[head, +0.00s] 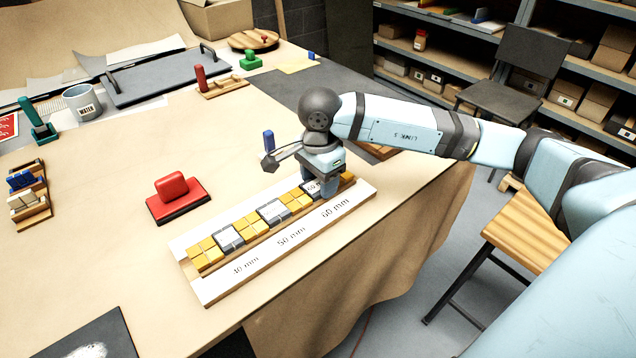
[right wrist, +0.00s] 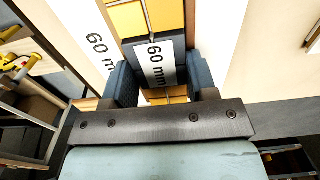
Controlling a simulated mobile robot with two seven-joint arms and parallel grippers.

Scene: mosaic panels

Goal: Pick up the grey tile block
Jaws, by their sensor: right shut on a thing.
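My right gripper (head: 326,186) reaches down over the far end of a row of blocks in a wooden rack. Its fingers are shut on the grey tile block (right wrist: 158,62), which carries a "60 mm" label, as the right wrist view shows. In the head view this grey block (head: 311,187) is partly hidden by the gripper. It still appears in line with the row; I cannot tell if it is lifted. Two other grey blocks (head: 229,238) (head: 273,212) stand in the row between yellow blocks (head: 206,254). My left gripper is not in view.
The rack's white board (head: 290,238) is marked 40, 50 and 60 mm. A red-handled block (head: 178,196) stands left of it. A mug (head: 82,102), dark tray (head: 165,77) and stamps lie farther back. The table's right edge is close to the rack.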

